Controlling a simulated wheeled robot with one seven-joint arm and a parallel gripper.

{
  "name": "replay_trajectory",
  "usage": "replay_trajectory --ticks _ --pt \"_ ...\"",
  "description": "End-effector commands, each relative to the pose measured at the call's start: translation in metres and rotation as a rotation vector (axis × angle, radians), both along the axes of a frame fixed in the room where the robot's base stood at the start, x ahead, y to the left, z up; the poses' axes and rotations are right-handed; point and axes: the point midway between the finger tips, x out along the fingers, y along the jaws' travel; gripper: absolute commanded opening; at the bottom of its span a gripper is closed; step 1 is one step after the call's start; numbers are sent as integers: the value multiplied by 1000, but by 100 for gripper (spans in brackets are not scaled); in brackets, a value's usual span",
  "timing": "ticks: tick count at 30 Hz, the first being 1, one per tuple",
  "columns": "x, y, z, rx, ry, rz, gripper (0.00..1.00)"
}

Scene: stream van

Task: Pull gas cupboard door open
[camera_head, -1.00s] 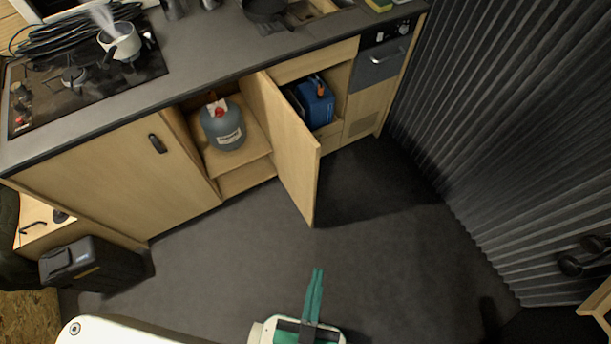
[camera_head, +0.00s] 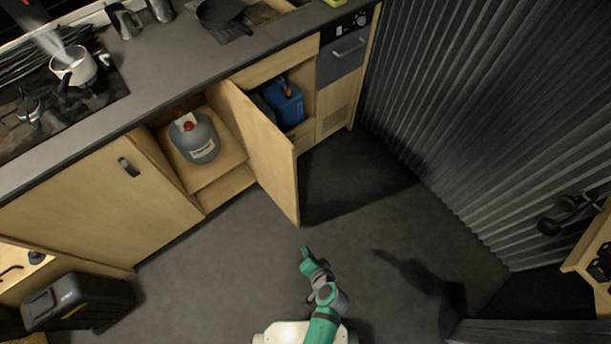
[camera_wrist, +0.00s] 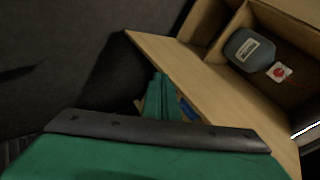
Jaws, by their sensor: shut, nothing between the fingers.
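The gas cupboard door (camera_head: 262,150) is a pale wooden panel standing swung out from the counter front. A grey gas bottle (camera_head: 195,141) with a red cap stands on a shelf in the open compartment left of the door. My gripper (camera_head: 305,249) is shut and empty, low over the floor just in front of the door's outer bottom corner. In the wrist view the green fingers (camera_wrist: 158,98) show beside the door panel (camera_wrist: 190,85), with the gas bottle (camera_wrist: 255,52) beyond. Whether the fingers touch the door I cannot tell.
A blue canister (camera_head: 285,105) stands in the compartment right of the door. A closed cupboard front (camera_head: 100,210) is at the left, with a black case (camera_head: 78,302) on the floor. A corrugated dark wall (camera_head: 465,130) bounds the right. Dark floor (camera_head: 225,270) is clear in front.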

Motion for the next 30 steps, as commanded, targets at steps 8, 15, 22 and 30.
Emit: replay_trajectory --ticks 8,15,22,30 --pt "92 -15 14 371 -30 58 0" --pt "155 -57 82 649 -160 176 0" --pt "179 -99 145 796 -289 285 0" --pt "187 -106 166 835 -332 326 0"
